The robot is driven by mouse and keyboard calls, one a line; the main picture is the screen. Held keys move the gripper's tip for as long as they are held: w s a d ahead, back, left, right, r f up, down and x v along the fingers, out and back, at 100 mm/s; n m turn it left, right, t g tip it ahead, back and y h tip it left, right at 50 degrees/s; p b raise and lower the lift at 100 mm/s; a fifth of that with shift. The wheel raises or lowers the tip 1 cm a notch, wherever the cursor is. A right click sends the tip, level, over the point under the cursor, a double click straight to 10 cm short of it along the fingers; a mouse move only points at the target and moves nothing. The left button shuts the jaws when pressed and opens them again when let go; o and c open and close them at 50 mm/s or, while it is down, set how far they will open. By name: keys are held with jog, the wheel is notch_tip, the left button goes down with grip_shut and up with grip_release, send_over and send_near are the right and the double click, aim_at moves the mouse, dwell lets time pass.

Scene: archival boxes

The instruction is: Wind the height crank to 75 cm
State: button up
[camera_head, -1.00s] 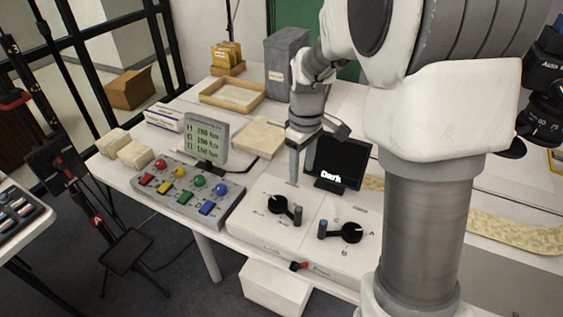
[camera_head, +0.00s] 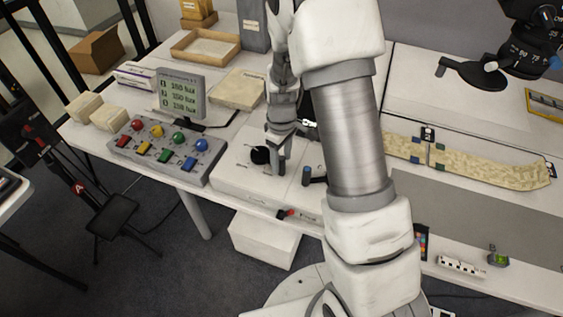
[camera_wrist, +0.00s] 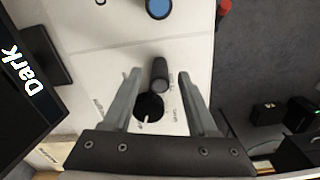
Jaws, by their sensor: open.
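A black dial-like instrument with a numbered scale (camera_head: 527,50) stands at the upper right in the head view. A black arm with a round end (camera_head: 478,72) sits beside it; I cannot tell whether this is the height crank. My gripper (camera_head: 275,160) is far left of it, low over the white control box (camera_head: 235,179). In the wrist view my gripper (camera_wrist: 160,76) is open. A black rotary crank (camera_wrist: 148,106) with a dark grey upright handle (camera_wrist: 160,72) lies between the fingers, with gaps showing on both sides. In the head view my fingers partly hide this crank (camera_head: 260,155).
A button panel (camera_head: 165,150) and a display (camera_head: 180,94) stand left. A patterned strip (camera_head: 480,168) lies right.

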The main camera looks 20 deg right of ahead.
jog(key=shift+f, duration=0.8)
jog(key=shift+c, duration=0.3)
grip_shut()
